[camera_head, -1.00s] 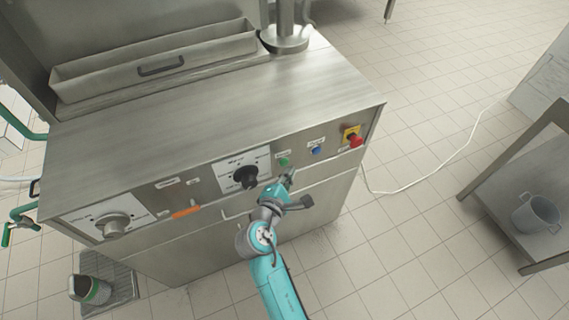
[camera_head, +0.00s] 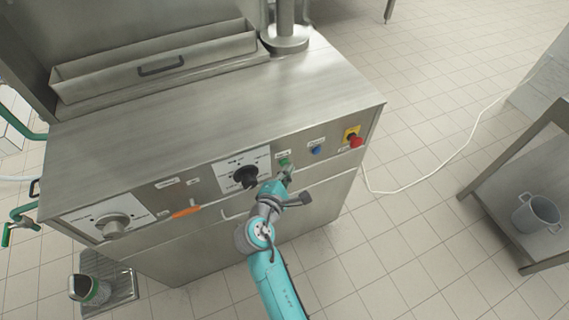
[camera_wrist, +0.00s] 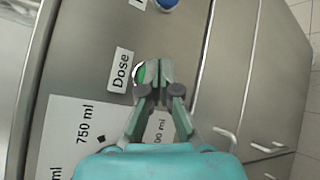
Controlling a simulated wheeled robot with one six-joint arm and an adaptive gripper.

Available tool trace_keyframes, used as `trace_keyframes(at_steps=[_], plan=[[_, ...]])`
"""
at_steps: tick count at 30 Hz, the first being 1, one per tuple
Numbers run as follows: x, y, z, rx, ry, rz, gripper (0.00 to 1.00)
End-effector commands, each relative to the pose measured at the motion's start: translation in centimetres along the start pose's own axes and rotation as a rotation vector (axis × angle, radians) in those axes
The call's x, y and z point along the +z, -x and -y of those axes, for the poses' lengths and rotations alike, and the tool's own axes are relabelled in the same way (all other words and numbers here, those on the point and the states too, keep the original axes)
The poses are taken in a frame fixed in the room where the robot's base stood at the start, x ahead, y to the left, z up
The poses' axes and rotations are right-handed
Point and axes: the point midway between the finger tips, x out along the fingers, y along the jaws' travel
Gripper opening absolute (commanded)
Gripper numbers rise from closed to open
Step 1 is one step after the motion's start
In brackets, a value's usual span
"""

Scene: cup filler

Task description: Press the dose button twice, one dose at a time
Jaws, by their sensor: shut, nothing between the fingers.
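The green dose button (camera_head: 284,161) is on the machine's front panel, between the black dial and the blue button. In the wrist view the button (camera_wrist: 141,75) sits beside the label reading "Dose" (camera_wrist: 121,69), and my fingertips partly hide it. My gripper (camera_head: 288,173) is shut and empty, with its tips right in front of the button. In the wrist view the closed fingertips (camera_wrist: 157,72) overlap the button's edge. I cannot tell whether they touch it or press it in.
A black dial (camera_head: 246,176) on a white scale plate is left of the button. A blue button (camera_head: 316,150) and a red emergency stop (camera_head: 355,141) are to its right. An orange handle (camera_head: 186,211) and another dial (camera_head: 112,228) are further left. A bar handle (camera_wrist: 225,138) is below.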

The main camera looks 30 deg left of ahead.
Motion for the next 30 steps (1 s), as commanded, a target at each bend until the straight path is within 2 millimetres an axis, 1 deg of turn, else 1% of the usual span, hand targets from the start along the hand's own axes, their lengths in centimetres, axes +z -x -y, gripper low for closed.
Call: trace_keyframes(at_steps=[17, 30], plan=[[-0.2, -0.3, -0.2, 0.000, 0.000, 0.000, 0.00], [0.5, 0.7, 0.5, 0.000, 0.000, 0.000, 0.00]])
